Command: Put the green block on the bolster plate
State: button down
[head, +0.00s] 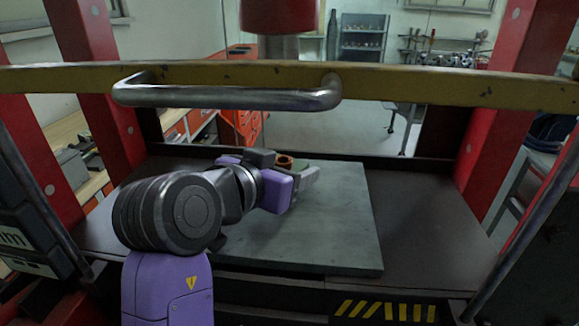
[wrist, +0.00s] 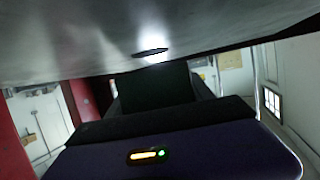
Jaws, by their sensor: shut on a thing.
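The bolster plate (head: 335,235) is a flat grey-green slab on the dark press bed. My gripper (head: 304,176) is low over the plate's back left part, shut on the green block (head: 301,164). Only a small green patch of the block shows behind the fingers in the head view. In the wrist view a dark, greenish block shape (wrist: 155,88) sits in front of the gripper body, poorly lit. Whether the block touches the plate cannot be told. An orange-brown ring (head: 284,160) shows just behind the gripper; its support is hidden.
A yellow bar (head: 430,82) with a metal handle (head: 230,97) crosses above my arm. Red press posts (head: 92,75) stand at both sides, and a red ram (head: 280,17) hangs above. The plate's front and right are clear, as is the bed (head: 430,220) right of it.

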jog(key=shift+f+b, duration=0.3)
jog(key=shift+f, duration=0.05)
jog(key=shift+c, duration=2.4)
grip_release()
jog(key=shift+f, duration=0.25)
jog(key=shift+o, duration=0.4)
jog(key=shift+f, duration=0.1)
jog(key=shift+r+p, duration=0.45)
jog(key=shift+r, duration=0.05)
jog(key=v, duration=0.4)
jog(key=b+v, duration=0.1)
jog(key=v, duration=0.3)
jog(key=b+v, duration=0.1)
jog(key=v, duration=0.3)
jog(key=shift+r, duration=0.35)
